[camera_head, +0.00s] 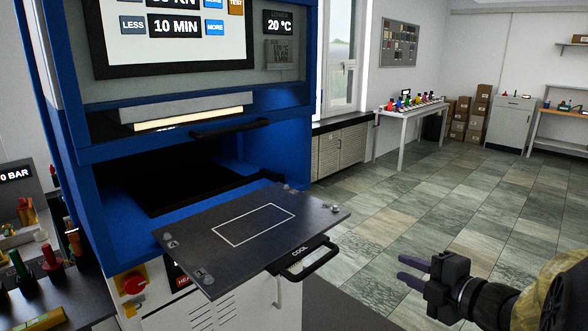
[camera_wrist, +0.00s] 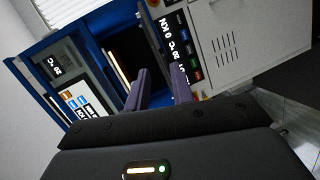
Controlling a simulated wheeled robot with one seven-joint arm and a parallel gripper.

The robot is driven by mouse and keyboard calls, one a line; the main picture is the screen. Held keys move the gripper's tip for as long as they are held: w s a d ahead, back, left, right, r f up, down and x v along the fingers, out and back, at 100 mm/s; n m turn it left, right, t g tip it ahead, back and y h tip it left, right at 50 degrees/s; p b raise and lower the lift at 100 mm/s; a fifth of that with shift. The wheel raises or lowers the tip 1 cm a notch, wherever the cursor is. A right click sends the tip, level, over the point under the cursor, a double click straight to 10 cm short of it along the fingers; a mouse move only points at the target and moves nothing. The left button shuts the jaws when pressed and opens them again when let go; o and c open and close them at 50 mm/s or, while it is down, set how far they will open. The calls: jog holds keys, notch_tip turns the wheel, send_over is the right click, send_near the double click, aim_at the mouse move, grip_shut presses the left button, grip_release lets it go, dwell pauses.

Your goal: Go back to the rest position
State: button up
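My gripper (camera_head: 411,272) is at the lower right in the head view, held over open floor to the right of the press. Its two purple fingers are apart with nothing between them; they also show in the wrist view (camera_wrist: 158,86). The blue press (camera_head: 285,140) stands at the left in the head view, and in the wrist view it appears tilted. Its dark tray (camera_head: 190,247), marked with a white rectangle, is pulled out and bare. My gripper is clear of the tray and its handle (camera_head: 312,264).
A dark bench (camera_head: 85,299) with coloured-handled items is at the lower left. A white table (camera_head: 408,113) with several coloured items stands at the back, near stacked boxes (camera_head: 480,100) and a white cabinet (camera_head: 513,122). The tiled floor (camera_head: 440,195) between is clear.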

notch_tip(320, 180, down, 6)
jog(key=w+m+g+h+p, duration=0.25)
jog(key=m+h, duration=0.55)
jog(key=m, duration=0.6)
jog(key=s+a+f+m+g+p, duration=0.1)
jog(key=s+a+f+m+g, duration=0.2)
jog(key=s, duration=0.3)
jog(key=s+a+f+m+g+p, duration=0.1)
jog(key=s+a+f+m+g, duration=0.2)
jog(key=s+a+m+g, duration=0.2)
jog(key=shift+s+a+y+p, duration=0.3)
jog(key=shift+s+p, duration=0.1)
jog(key=shift+s, duration=0.65)
